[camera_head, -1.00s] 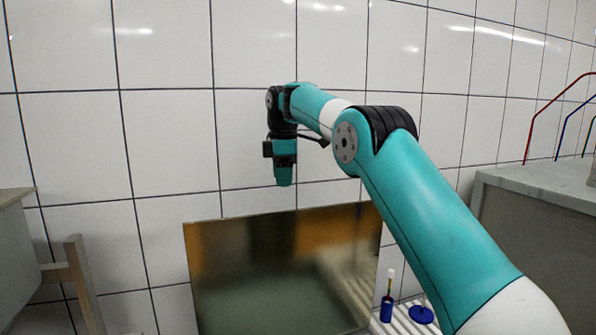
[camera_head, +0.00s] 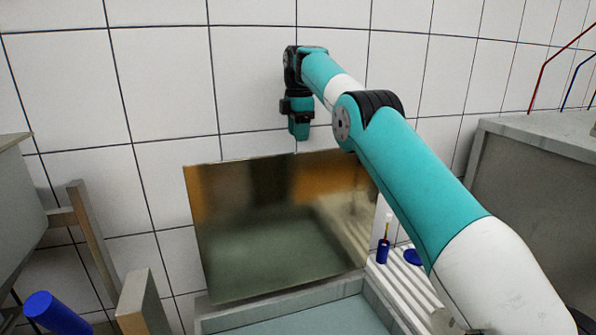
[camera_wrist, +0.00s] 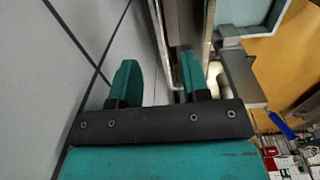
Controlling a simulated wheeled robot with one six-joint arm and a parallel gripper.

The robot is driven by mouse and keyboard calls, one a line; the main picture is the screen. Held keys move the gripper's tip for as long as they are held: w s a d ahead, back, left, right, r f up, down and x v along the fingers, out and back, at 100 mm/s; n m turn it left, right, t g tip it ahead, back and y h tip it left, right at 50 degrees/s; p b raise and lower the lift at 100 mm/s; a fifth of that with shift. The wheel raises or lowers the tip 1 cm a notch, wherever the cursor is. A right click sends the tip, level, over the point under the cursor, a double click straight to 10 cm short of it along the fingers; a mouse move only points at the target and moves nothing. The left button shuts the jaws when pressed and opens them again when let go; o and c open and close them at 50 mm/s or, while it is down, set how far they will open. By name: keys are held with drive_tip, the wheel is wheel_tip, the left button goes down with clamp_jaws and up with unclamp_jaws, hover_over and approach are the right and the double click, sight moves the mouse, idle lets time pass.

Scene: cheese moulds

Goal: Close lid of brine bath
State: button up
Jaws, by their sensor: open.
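The brine bath (camera_head: 362,284) stands at the bottom of the head view, with pale blue liquid in it. Its lid (camera_head: 280,235) is a shiny metal panel, raised upright at the back of the bath near the tiled wall. My gripper (camera_head: 299,135) points down just above the lid's top edge, near its middle. In the wrist view my gripper (camera_wrist: 158,72) has its two fingers apart, with nothing seen held between them. The lid shows nearly edge-on by the right finger; whether they touch I cannot tell. Part of the bath (camera_wrist: 240,15) shows at the top right.
A white ribbed surface (camera_head: 410,285) to the right of the bath carries a blue holder (camera_head: 383,250) and a blue disc. A grey counter (camera_head: 540,140) stands at the right. Wooden posts (camera_head: 97,240) and a blue cylinder (camera_head: 57,314) are at the left.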

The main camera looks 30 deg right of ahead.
sight(298, 156)
wheel_tip(298, 156, down, 7)
drive_tip(key=shift+w+f+b, duration=0.1)
drive_tip(key=shift+f+b, duration=0.05)
drive_tip(key=shift+b, duration=0.35)
clamp_jaws()
